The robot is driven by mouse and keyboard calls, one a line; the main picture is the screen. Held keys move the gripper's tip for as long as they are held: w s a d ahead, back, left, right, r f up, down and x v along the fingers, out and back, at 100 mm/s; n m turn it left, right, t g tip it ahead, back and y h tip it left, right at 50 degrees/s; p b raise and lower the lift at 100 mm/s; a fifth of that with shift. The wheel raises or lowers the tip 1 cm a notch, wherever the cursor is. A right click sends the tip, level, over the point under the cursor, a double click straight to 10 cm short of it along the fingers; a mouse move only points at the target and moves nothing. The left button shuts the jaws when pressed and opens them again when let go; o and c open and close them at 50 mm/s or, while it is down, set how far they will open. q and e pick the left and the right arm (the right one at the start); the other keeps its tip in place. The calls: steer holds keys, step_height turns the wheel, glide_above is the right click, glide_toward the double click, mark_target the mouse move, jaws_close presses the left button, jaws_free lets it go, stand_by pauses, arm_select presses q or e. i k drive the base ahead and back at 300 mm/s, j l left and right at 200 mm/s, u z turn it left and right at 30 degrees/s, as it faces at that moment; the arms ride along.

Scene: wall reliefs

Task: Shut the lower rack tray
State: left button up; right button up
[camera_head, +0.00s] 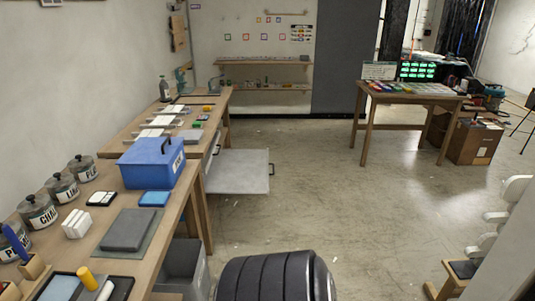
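A flat pale grey tray (238,173) sticks out to the right from beneath the long wooden bench on the left, well above the floor. It is pulled out, and its top surface looks empty. A small dark handle (271,169) is on its right edge. Its left end is hidden behind the bench and the blue box. A second small dark handle (216,149) shows just above the tray, close to the bench; what it belongs to is mostly hidden. Neither of my grippers is in view.
A blue box (152,162) stands on the wooden bench (180,198), with labelled jars (62,187) along the wall. A grey bin (183,267) is below the bench's near end. The floor (325,190) right of the tray is clear. Another table (408,98) stands at back right.

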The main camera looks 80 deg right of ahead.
mark_target(231, 172)
steer(key=l+z, duration=0.2)
steer(key=z, duration=0.25)
steer(key=l+z, duration=0.2)
steer(key=z, duration=0.25)
steer(key=l+z, duration=0.2)
steer(key=z, duration=0.2)
steer(key=l+z, duration=0.2)
steer(key=z, duration=0.25)
steer(key=i+l+z, duration=0.1)
steer(key=l, duration=0.3)
steer(key=i+l+z, duration=0.15)
steer(key=l, duration=0.3)
steer(key=i+l+z, duration=0.1)
steer(key=i+l, duration=0.15)
steer(key=i+l+z, duration=0.15)
steer(key=l, duration=0.35)
steer(key=i+l+u, duration=0.1)
steer(key=i, duration=0.25)
steer(key=i+l+u, duration=0.15)
steer(key=i, duration=0.15)
